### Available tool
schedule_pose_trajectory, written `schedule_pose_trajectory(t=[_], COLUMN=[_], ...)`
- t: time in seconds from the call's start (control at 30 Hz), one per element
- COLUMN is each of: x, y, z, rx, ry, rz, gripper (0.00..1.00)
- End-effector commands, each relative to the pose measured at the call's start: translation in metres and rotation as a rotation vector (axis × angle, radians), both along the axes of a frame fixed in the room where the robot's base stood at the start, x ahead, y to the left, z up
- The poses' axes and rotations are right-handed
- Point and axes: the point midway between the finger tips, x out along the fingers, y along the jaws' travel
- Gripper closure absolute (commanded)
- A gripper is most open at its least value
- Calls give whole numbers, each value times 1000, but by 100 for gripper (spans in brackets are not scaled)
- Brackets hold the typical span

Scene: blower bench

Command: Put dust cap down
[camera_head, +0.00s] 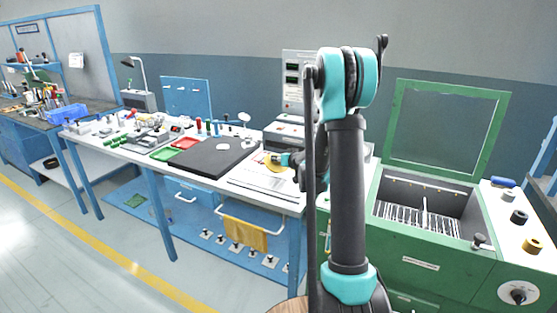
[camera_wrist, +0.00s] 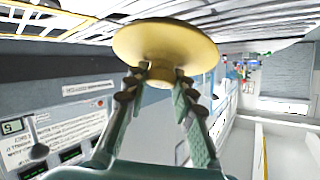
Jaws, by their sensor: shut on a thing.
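The dust cap (camera_wrist: 165,48) is a yellow, mushroom-shaped disc with a short stem. In the wrist view my gripper (camera_wrist: 160,85) is shut on the stem, with a finger on each side. In the head view the yellow cap (camera_head: 272,161) shows at the right end of the white bench (camera_head: 240,185), with my gripper (camera_head: 282,159) at its right. The cap appears over a white sheet or panel; I cannot tell whether it touches it. My arm hides part of the bench's right end.
A black mat (camera_head: 215,156), a red tray (camera_head: 186,143) and a green tray (camera_head: 165,154) lie on the bench left of the cap. A green cabinet with a raised lid (camera_head: 445,125) stands at the right. A yellow cloth (camera_head: 245,235) hangs below the bench front.

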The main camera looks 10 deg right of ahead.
Motion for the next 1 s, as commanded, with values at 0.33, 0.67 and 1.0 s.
schedule_pose_trajectory(t=[0.33, 0.67, 1.0], x=[0, 0, -44], y=[0, 0, -15], z=[-2, 0, 19], rx=[0, 0, 0], ry=[0, 0, 1], rz=[0, 0, -2], gripper=[54, 54, 54])
